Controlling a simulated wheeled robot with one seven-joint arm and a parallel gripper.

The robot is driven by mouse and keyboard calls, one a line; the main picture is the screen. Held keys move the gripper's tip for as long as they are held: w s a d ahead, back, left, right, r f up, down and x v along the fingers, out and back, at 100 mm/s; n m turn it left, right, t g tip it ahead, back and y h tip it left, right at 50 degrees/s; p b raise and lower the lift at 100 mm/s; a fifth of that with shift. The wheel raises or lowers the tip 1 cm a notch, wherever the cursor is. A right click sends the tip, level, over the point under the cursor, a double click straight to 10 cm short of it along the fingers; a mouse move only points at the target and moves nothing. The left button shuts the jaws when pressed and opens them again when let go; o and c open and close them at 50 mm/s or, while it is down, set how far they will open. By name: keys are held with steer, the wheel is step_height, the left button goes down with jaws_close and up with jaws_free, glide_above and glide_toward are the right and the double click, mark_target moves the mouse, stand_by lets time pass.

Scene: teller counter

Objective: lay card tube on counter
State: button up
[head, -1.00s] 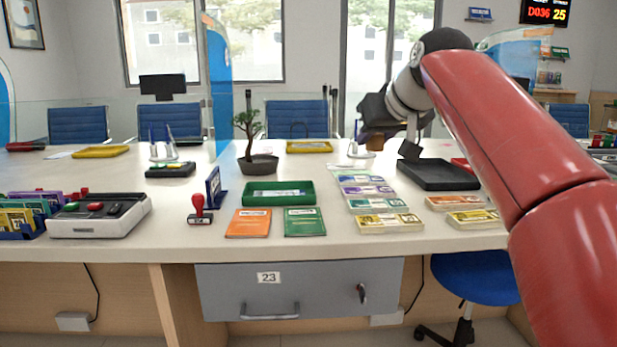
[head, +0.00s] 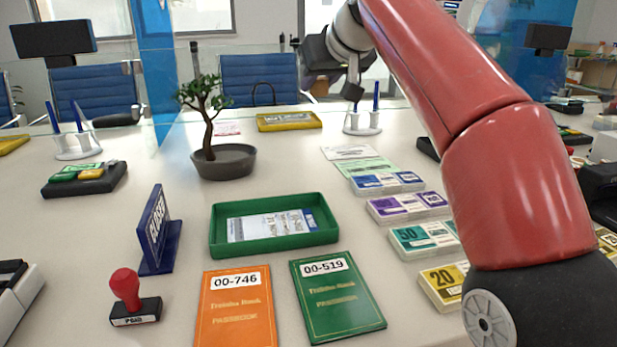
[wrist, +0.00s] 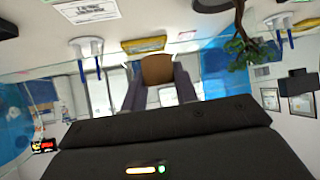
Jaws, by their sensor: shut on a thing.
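My gripper (head: 322,58) is raised above the far side of the counter, near the top of the head view. In the wrist view its two grey fingers (wrist: 158,88) are shut on a brown thing, which looks like the card tube (wrist: 157,68). Only a short brown part of the tube shows; the rest is hidden, and I cannot make it out in the head view. The white counter (head: 290,170) lies below, apart from the gripper and tube.
A green tray (head: 272,252) holds slips, with an orange passbook (head: 236,310) and a green passbook (head: 337,298) before it. A bonsai (head: 222,160), a closed sign (head: 158,235), a stamp (head: 130,300) and banknote stacks (head: 410,205) stand around. Bare counter lies between bonsai and notes.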

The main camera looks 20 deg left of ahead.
step_height(320, 180, down, 20)
steer(key=b, duration=0.7)
steer(key=shift+r+b, duration=0.25)
steer(key=shift+b, duration=0.05)
steer(key=shift+f, duration=0.15)
steer(key=o, duration=1)
steer(key=shift+s+d+r, duration=0.2)
steer(key=shift+d+r, duration=0.05)
steer(key=shift+r, duration=0.15)
steer(key=v, duration=1.1)
steer(key=shift+s+p, duration=0.15)
steer(key=shift+p, duration=0.2)
